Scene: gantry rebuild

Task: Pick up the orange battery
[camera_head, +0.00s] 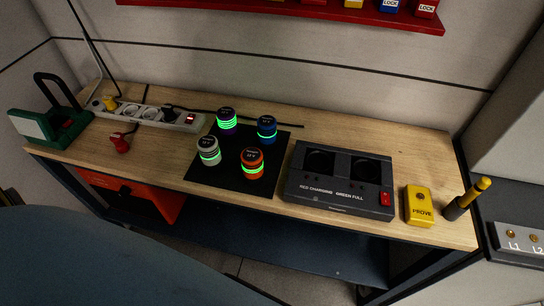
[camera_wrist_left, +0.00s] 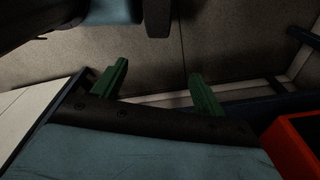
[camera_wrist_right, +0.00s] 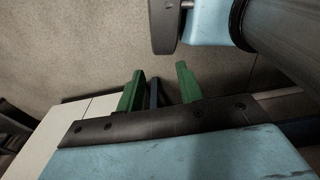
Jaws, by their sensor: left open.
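The orange battery (camera_head: 252,158) stands upright on a black mat (camera_head: 232,184) on the wooden bench in the head view, with a dark top and a glowing green band. It is the front right one of a cluster; a white battery (camera_head: 209,149), a dark one with green bands (camera_head: 227,121) and a blue one (camera_head: 267,127) stand around it. My left gripper (camera_wrist_left: 157,86) is open and empty in the left wrist view, pointing at the floor. My right gripper (camera_wrist_right: 161,88) is open in the right wrist view, also over the floor. Neither gripper shows in the head view.
A grey charger (camera_head: 338,205) stands right of the mat, then a yellow PROVE box (camera_head: 418,206) and a yellow-black tester (camera_head: 468,197). A power strip (camera_head: 148,115), red plug (camera_head: 121,144) and green device (camera_head: 55,127) are left. A red shelf (camera_head: 310,12) hangs above.

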